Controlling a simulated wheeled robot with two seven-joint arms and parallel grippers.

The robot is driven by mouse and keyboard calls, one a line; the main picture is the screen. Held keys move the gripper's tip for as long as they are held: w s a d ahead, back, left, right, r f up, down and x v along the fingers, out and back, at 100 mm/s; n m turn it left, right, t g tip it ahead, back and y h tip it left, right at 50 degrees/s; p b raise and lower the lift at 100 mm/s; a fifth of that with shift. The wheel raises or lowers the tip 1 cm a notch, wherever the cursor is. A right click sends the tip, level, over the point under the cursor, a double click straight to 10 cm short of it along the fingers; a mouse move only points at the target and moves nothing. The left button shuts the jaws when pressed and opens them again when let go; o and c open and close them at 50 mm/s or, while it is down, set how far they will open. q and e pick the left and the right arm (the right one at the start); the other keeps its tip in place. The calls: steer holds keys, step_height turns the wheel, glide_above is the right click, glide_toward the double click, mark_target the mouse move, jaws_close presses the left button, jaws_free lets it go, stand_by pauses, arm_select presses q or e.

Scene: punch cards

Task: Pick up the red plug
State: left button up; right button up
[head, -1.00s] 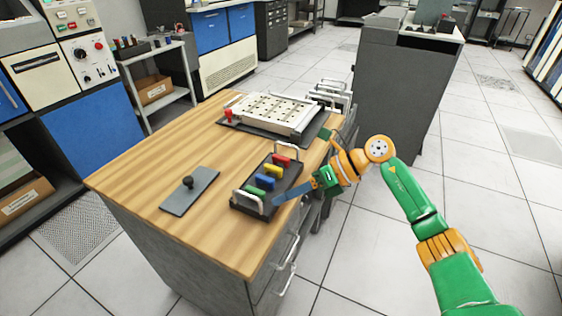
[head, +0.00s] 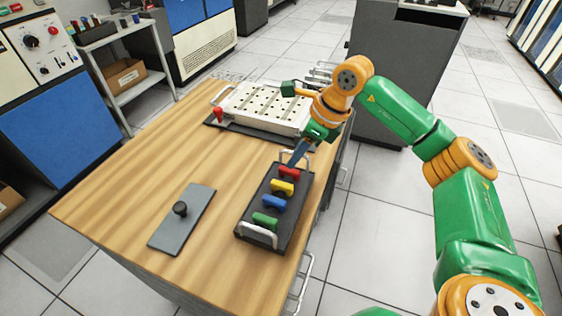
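In the head view the red plug (head: 289,172) sits at the far end of a dark rack (head: 248,222) on the wooden table. Yellow (head: 282,187), blue (head: 274,202) and green (head: 265,219) plugs follow it in a row toward me. My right gripper (head: 295,160) points down just behind the red plug, its blue finger tip close above it. I cannot tell whether it touches the plug or how far its fingers are apart. My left gripper is not in view.
A white perforated panel (head: 262,107) on a dark base, with a red knob (head: 218,114) at its left, lies at the table's back. A grey plate with a black knob (head: 180,208) lies left of the rack. Metal handles rise at both rack ends. The table's left part is clear.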

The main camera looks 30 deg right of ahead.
mark_target(289, 176)
steer(key=shift+s+a+f+p, duration=0.15)
steer(key=shift+s+f+p, duration=0.1)
steer(key=shift+f, duration=0.4)
steer(key=shift+s+a+f+p, duration=0.1)
steer(key=shift+s+f+p, duration=0.1)
steer(key=shift+f, duration=0.4)
steer(key=x, duration=0.2)
steer(key=shift+w+f, duration=0.3)
steer(key=shift+w, duration=0.05)
steer(key=shift+w+f, duration=0.15)
steer(key=shift+f, duration=0.05)
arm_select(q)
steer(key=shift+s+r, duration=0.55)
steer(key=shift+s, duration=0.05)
arm_select(e)
steer(key=shift+r, duration=0.15)
jaws_close()
